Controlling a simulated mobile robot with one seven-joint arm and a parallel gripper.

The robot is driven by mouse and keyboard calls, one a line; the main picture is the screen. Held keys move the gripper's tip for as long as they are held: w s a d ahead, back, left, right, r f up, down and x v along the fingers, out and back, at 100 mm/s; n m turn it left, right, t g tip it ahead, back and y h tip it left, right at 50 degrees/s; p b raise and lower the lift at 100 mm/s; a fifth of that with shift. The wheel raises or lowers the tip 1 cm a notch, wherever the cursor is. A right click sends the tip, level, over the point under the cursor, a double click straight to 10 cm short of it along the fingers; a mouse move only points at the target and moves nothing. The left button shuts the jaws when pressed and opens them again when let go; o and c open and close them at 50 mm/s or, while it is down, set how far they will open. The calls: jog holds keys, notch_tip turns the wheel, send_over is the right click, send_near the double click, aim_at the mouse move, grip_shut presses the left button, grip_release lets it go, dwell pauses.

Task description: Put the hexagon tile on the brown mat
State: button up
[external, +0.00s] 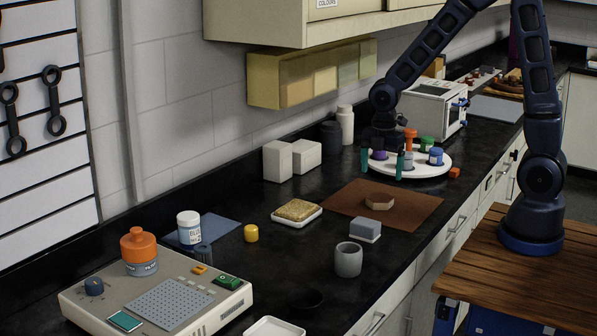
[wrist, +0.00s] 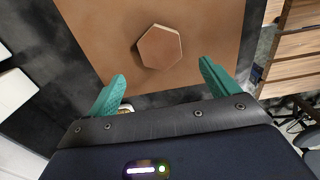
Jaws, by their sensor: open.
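In the wrist view the tile (wrist: 159,47) lies on the mat (wrist: 205,20), ahead of and between the fingers. My gripper (external: 383,165) hangs beyond the mat's far edge, by the white round tray, with its teal fingers pointing down. In the wrist view my gripper (wrist: 163,82) has its fingers wide apart with nothing between them. The gripper is apart from the tile.
The white round tray (external: 437,173) holds several small coloured containers. A grey-white block (external: 365,230) stands at the mat's near edge. A grey cup (external: 348,260) and a sponge on a dish (external: 297,212) stand nearer. White boxes (external: 278,160) stand at the wall.

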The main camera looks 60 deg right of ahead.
jog(key=s+d+r+m+t, duration=0.1)
jog(key=s+d+r+m, duration=0.25)
jog(key=r, duration=0.45)
jog(key=s+d+r+m+t, duration=0.1)
jog(key=s+d+r+m, duration=0.3)
jog(key=r, duration=0.3)
jog(key=s+d+r+m+t, duration=0.2)
jog(key=s+d+r+m, duration=0.1)
jog(key=s+r+m, duration=0.4)
jog(key=s+m, duration=0.3)
jog(key=s, duration=0.2)
jog(key=shift+s+d+t, duration=0.25)
jog(key=shift+s+t, duration=0.05)
